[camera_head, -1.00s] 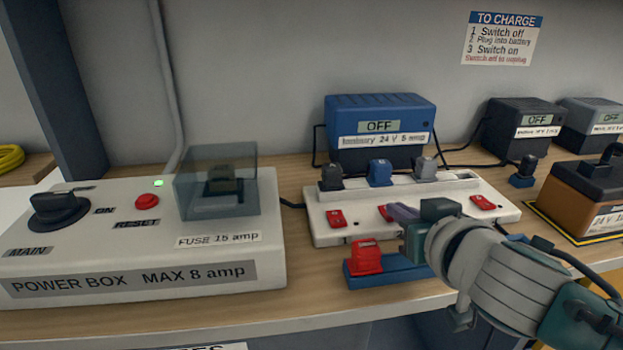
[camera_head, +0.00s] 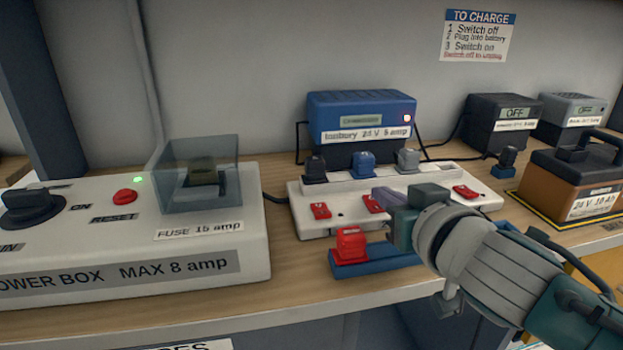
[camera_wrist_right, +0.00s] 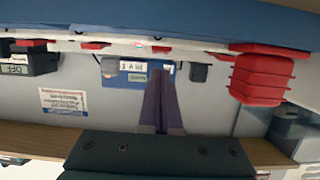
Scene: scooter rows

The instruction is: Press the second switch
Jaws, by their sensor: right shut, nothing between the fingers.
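The white power strip (camera_head: 305,223) lies on the bench with red switches along its front and plugs along its back. The first switch (camera_head: 320,210) is at its left. The second switch (camera_head: 373,203) shows just left of my right gripper (camera_head: 385,198), which partly hides the strip. Another red switch (camera_head: 465,191) is at the right. My right gripper is shut and empty, its purple fingertips at the second switch; I cannot tell whether they touch it. The shut fingers (camera_wrist_right: 162,100) also show in the right wrist view. My left gripper is out of view.
The blue charger (camera_head: 360,112) behind the strip has a red light on. A red plug (camera_head: 350,245) on a blue holder stands in front. The power box (camera_head: 130,250) is at left, a brown battery (camera_head: 570,185) at right.

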